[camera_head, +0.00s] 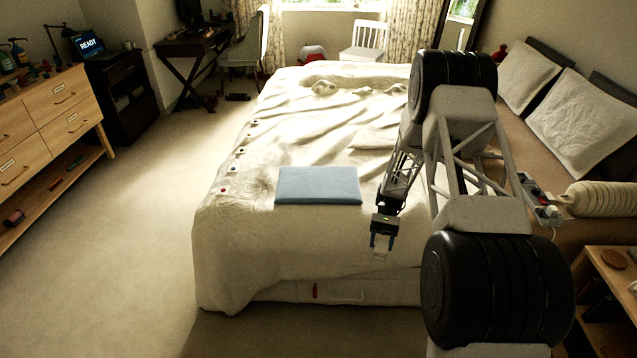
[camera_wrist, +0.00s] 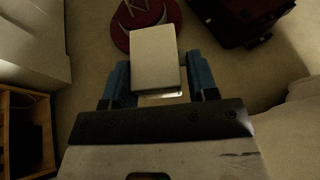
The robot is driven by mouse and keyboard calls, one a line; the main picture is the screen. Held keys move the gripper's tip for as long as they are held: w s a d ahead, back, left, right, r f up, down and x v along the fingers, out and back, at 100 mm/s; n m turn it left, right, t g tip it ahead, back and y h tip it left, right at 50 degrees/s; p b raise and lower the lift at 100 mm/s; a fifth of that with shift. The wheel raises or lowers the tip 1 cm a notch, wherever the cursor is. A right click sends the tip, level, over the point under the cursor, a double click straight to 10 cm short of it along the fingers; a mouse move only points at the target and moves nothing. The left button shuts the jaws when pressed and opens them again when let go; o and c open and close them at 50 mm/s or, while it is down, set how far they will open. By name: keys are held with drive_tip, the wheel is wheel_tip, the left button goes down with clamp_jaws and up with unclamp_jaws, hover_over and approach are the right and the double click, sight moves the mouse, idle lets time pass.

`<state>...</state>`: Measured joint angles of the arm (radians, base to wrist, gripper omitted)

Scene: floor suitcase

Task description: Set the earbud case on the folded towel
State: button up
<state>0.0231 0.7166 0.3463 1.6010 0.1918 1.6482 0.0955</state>
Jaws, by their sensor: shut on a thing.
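The earbud case (camera_wrist: 155,58) is a small white box. In the wrist view it sits between the blue fingers of my gripper (camera_wrist: 158,82), which is shut on it. In the head view my gripper (camera_head: 381,242) hangs at the near side of the bed, with the pale case (camera_head: 380,255) below its fingers, small and hard to make out. The folded towel (camera_head: 318,185) is a flat blue rectangle on the bed, to the left of and farther back than my gripper. The towel's top is bare.
The white bed (camera_head: 245,260) has a rumpled cover behind the towel and small dark items along its left edge. In the wrist view, a round dark red thing (camera_wrist: 140,18) and a dark red suitcase-like thing (camera_wrist: 240,18) lie on the floor. Pillows (camera_head: 580,120) are at right.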

drive_tip(key=w+a+r+m+t+y, duration=0.1)
drive_tip(key=w+a+m+t+y, duration=0.45)
drive_tip(key=a+m+y, duration=0.3)
drive_tip(key=w+a+r+m+t+y, duration=0.1)
drive_tip(key=w+r+m+t, duration=0.4)
drive_tip(key=w+m+t, duration=0.6)
drive_tip(key=shift+w+a+t, duration=0.2)
drive_tip(key=shift+a+t, duration=0.35)
drive_tip(key=shift+a, duration=0.1)
hover_over(342, 186)
drive_tip(key=shift+s+f, duration=0.1)
drive_tip(key=shift+f, duration=0.65)
drive_tip(key=shift+f, duration=0.1)
drive_tip(key=shift+f, duration=1.65)
drive_tip(key=shift+f, duration=0.15)
